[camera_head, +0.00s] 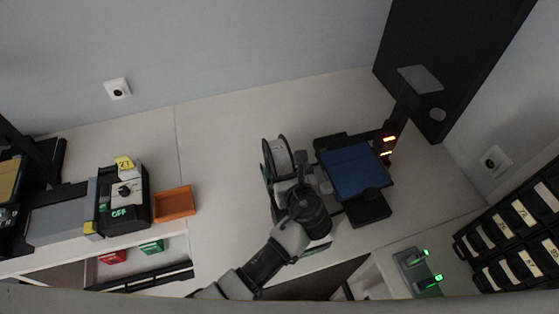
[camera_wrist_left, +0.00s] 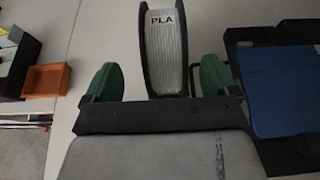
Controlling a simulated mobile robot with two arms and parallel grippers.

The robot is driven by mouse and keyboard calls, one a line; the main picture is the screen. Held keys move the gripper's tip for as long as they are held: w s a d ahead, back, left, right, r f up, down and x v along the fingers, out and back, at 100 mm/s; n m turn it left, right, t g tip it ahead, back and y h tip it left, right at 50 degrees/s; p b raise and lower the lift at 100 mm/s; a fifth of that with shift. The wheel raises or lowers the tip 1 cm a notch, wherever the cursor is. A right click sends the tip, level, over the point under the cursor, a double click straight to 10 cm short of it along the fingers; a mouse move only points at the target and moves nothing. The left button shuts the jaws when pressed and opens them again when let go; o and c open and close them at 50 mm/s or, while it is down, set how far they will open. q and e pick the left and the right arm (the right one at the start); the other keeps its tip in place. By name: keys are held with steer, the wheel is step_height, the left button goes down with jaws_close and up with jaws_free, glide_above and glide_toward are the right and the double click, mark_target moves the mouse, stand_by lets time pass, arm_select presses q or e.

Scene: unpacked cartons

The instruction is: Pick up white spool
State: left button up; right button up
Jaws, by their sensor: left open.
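The white spool (camera_head: 281,157) stands upright on its edge on the light worktop, with dark side flanges and white filament between them. In the left wrist view the spool (camera_wrist_left: 166,55) shows the letters PLA near its top. My left gripper (camera_wrist_left: 160,82) is open, with its green fingertips apart on either side of the spool's near end. In the head view the left gripper (camera_head: 287,177) covers the spool's lower part. I cannot tell whether the fingers touch it. My right gripper is not in view.
A printer with a blue plate (camera_head: 355,170) stands close right of the spool. An orange tray (camera_head: 174,203) and a grey machine with a yellow tag (camera_head: 124,192) are to the left. The worktop between the tray and spool is clear. Dark labelled bins (camera_head: 515,235) are at the right.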

mark_target(281, 159)
arm_select(q)
steer(key=shift+w, duration=0.4)
steer(key=p+x, duration=0.2)
steer(key=x, duration=0.2)
steer(key=shift+d+r, duration=0.1)
steer(key=shift+r, duration=0.05)
steer(key=shift+w, duration=0.4)
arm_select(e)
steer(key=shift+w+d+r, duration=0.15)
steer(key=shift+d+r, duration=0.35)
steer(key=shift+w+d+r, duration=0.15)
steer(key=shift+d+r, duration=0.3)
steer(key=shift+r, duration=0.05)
arm_select(q)
steer(key=shift+s, duration=0.1)
steer(key=shift+c, duration=1.3)
steer(key=c, duration=0.7)
jaws_close()
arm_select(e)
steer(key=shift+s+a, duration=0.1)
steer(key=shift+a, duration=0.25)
